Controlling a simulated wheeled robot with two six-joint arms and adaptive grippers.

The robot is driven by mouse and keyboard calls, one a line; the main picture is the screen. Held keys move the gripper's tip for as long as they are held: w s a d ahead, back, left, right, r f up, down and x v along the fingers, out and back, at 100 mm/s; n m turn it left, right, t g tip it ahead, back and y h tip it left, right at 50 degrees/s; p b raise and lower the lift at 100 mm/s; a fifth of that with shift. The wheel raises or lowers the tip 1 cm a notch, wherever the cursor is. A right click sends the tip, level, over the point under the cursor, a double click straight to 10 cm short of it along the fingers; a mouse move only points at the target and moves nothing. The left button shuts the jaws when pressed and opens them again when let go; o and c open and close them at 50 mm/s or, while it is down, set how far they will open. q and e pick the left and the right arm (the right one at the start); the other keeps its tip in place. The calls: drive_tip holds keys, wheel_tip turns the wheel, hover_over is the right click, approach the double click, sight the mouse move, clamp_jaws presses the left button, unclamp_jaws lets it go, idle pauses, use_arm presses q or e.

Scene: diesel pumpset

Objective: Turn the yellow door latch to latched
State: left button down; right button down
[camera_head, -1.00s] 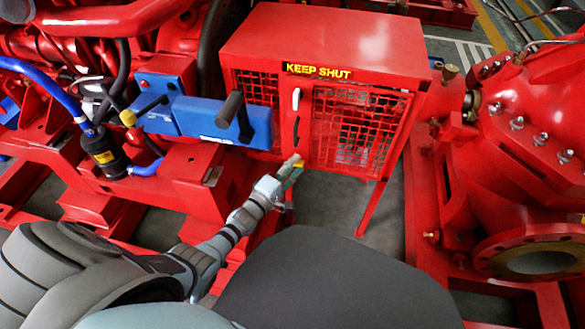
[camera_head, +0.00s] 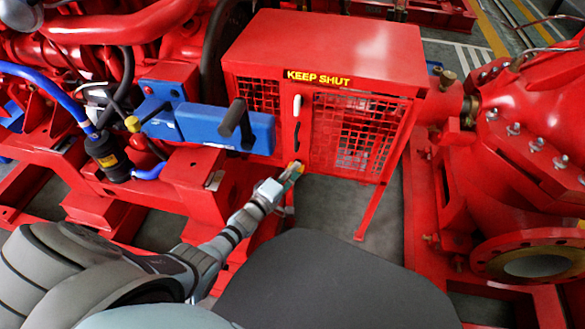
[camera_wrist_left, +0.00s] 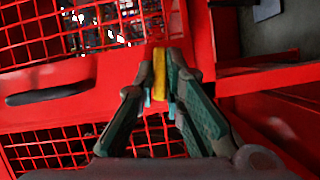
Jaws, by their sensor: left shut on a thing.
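The yellow door latch (camera_wrist_left: 159,73) sits at the lower front of the red mesh guard box. In the left wrist view it lies between the two fingers of my left gripper (camera_wrist_left: 164,88), which is shut on it. In the head view the gripper (camera_head: 293,171) is at the bottom of the post beside the mesh door (camera_head: 352,132), and only a bit of yellow shows past the fingers. The door looks closed. My right gripper is out of view.
A white handle (camera_head: 297,105) is on the post above the latch. A blue box (camera_head: 212,122) with a dark lever (camera_head: 231,112) stands left of the guard. A red pump casing (camera_head: 520,150) is at the right. Floor shows below the door.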

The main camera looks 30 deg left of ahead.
use_arm(q)
drive_tip(key=shift+w+d+r+m+g+y+p, duration=0.15)
drive_tip(key=shift+m+g+y+p, duration=0.65)
drive_tip(key=shift+m+p, duration=0.9)
drive_tip(key=shift+d+r+m+g+y+p, duration=0.1)
drive_tip(key=shift+m+g+y+p, duration=0.7)
drive_tip(key=shift+m, duration=1.45)
drive_tip(key=shift+w+d+r+m+g+y+p, duration=0.15)
drive_tip(key=shift+m+g+y+p, duration=0.25)
drive_tip(key=shift+m+y+p, duration=1.1)
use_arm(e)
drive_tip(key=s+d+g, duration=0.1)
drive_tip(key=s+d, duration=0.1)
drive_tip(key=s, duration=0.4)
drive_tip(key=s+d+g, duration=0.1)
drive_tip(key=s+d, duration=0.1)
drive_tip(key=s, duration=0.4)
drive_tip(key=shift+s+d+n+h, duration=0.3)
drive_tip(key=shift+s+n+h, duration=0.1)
use_arm(q)
drive_tip(key=shift+s+a+m, duration=0.1)
drive_tip(key=shift+a+m, duration=0.05)
drive_tip(key=shift+m, duration=0.3)
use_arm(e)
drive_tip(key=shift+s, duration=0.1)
use_arm(q)
drive_tip(key=c, duration=1.7)
unclamp_jaws()
drive_tip(key=shift+f, duration=0.15)
